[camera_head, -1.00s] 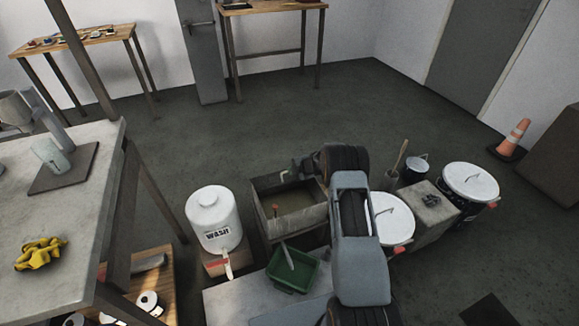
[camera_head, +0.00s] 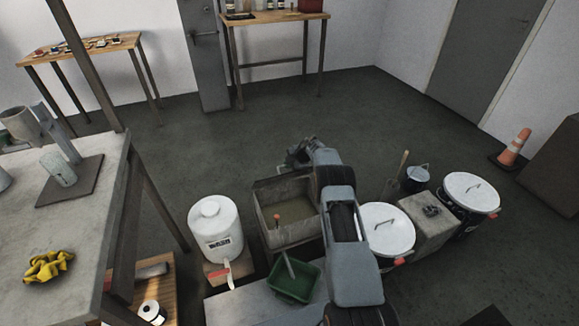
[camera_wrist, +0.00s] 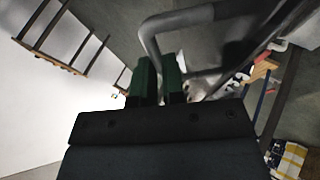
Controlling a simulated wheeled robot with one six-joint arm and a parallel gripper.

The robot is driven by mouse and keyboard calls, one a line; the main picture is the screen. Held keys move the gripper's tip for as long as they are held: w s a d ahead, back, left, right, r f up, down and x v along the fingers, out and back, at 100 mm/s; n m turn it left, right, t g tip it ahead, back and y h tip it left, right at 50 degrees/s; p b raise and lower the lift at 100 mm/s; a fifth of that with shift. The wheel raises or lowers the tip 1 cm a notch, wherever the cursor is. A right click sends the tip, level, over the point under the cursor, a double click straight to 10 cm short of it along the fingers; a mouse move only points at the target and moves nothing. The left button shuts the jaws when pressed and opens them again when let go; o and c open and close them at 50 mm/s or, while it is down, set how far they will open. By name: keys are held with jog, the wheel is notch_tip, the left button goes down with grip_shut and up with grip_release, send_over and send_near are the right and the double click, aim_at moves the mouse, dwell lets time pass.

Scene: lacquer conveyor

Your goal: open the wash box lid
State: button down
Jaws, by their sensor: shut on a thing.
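The wash box (camera_head: 325,231) is the grey metal basin in the middle of the head view; its top is open and murky brown shows inside. A grey panel stands at its far side; I cannot tell for sure whether it is the lid or the back wall. My gripper (camera_head: 297,153) is just beyond the box's far edge, its fingers too small to make out there. In the wrist view, the green fingers of my gripper (camera_wrist: 159,82) are closed around a bent grey bar (camera_wrist: 150,35), which looks like the lid handle. My forearm hides the box's right part.
A white wash jug (camera_head: 215,230) stands left of the box, a green tray (camera_head: 292,284) in front. White-lidded buckets (camera_head: 388,232) and a concrete block (camera_head: 427,222) stand to the right. A workbench (camera_head: 95,215) bounds the left. The floor beyond is clear.

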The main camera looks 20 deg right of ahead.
jog(key=c, duration=1.2)
grip_release()
jog(key=p+v, duration=0.2)
jog(key=v, duration=1.1)
jog(key=shift+s+d+r, duration=0.2)
jog(key=shift+s+r, duration=0.05)
jog(key=shift+c, duration=0.3)
